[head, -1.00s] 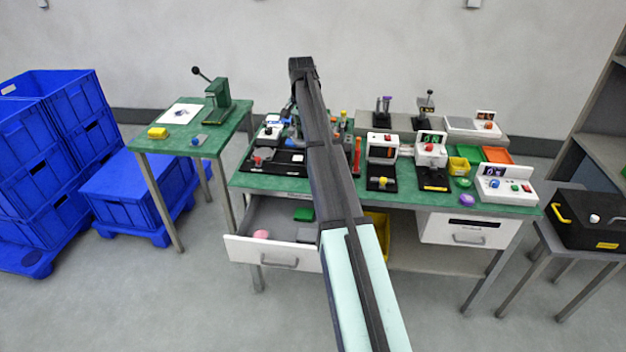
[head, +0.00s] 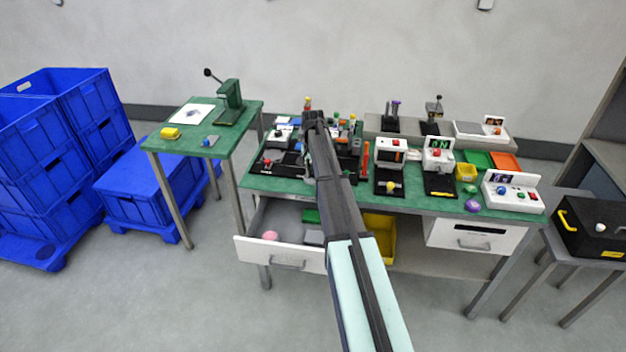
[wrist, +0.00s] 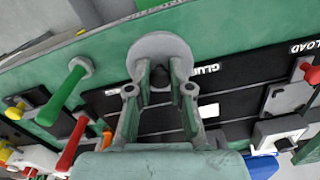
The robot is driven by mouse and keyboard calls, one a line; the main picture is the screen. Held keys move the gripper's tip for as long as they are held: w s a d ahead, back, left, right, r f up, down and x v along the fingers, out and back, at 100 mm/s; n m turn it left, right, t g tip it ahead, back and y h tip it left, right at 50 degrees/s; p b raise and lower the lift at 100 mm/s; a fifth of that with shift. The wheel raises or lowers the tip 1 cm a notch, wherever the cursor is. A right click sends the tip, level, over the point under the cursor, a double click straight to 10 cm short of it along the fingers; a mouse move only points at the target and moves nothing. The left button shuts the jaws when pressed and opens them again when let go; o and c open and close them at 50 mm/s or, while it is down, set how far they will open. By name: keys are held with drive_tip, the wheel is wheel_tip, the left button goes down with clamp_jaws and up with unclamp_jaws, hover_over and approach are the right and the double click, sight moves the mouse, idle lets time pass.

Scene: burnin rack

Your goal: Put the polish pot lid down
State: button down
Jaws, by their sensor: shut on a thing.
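In the wrist view my gripper (wrist: 159,88) has its two fingers closed around the dark knob of a round grey lid (wrist: 160,46), which I take to be the polish pot lid. The lid is held over the green bench top, near its edge; I cannot tell whether it touches anything below. In the head view my arm reaches over the left half of the green bench (head: 440,202), and the arm hides the fingers and lid. I cannot pick out the polish pot itself.
Beside the lid are a green-handled tool (wrist: 68,92), a red-handled tool (wrist: 72,145) and black fixtures with a "LOAD" label. The left drawer (head: 262,250) stands open. White instrument boxes (head: 390,152) and a yellow bin (head: 466,172) occupy the bench's right half.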

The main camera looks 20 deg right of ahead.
sight(313, 177)
drive_tip(key=shift+f+p, duration=0.55)
drive_tip(key=shift+f, duration=1.7)
drive_tip(key=shift+f, duration=0.15)
drive_tip(key=c, duration=1.1)
unclamp_jaws()
drive_tip(key=shift+o, duration=0.2)
wheel_tip(313, 177, up, 12)
drive_tip(key=b, duration=0.3)
drive_tip(key=shift+r+b, duration=0.2)
drive_tip(key=shift+b, duration=0.2)
